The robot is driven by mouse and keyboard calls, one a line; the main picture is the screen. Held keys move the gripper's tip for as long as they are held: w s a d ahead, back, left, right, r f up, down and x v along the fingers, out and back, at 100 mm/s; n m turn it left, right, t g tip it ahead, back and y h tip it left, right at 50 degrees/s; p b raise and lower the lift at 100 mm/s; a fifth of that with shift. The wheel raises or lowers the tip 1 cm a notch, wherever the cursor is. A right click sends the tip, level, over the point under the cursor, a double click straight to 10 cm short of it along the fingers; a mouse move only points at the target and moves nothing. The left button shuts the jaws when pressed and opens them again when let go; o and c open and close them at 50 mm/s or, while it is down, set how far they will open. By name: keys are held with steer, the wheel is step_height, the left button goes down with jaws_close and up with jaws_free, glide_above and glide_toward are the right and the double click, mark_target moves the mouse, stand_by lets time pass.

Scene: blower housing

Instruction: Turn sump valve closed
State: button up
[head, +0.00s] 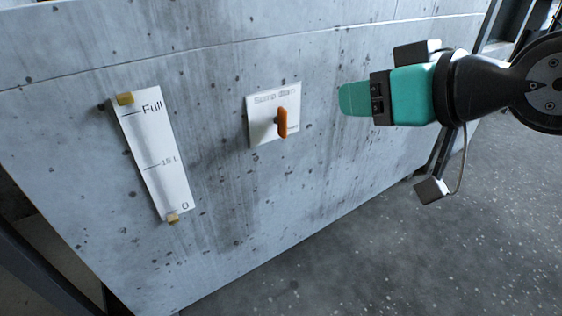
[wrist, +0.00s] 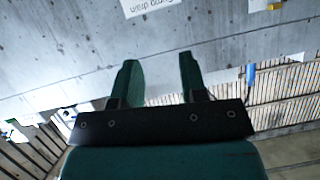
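The sump valve is an orange handle (head: 282,122) on a white plate (head: 262,131) fixed to the concrete wall. The handle stands near upright in the head view. The plate's small lettering is hard to read there. In the wrist view a white plate edge (wrist: 150,6) with the words "Sump drain" upside down shows at the top; the handle is out of that view. My gripper (head: 345,99) is to the right of the plate, apart from it. In the wrist view its two green fingers (wrist: 156,68) stand apart with nothing between them.
The wall between plate and gripper is bare. Speckled floor (head: 420,240) lies open below right.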

step_height(320, 180, down, 11)
steer(key=w+t+y+b, duration=0.15)
steer(key=t+b, duration=0.25)
steer(key=b, duration=1)
steer(key=p, duration=1.1)
glide_toward(285, 117)
steer(key=shift+t, duration=0.4)
steer(key=x, duration=0.3)
steer(key=p+x, duration=0.1)
steer(key=x, duration=0.3)
steer(key=p+x, duration=0.1)
steer(key=x, duration=0.3)
steer(key=shift+s+f, duration=0.1)
steer(key=shift+f, duration=0.2)
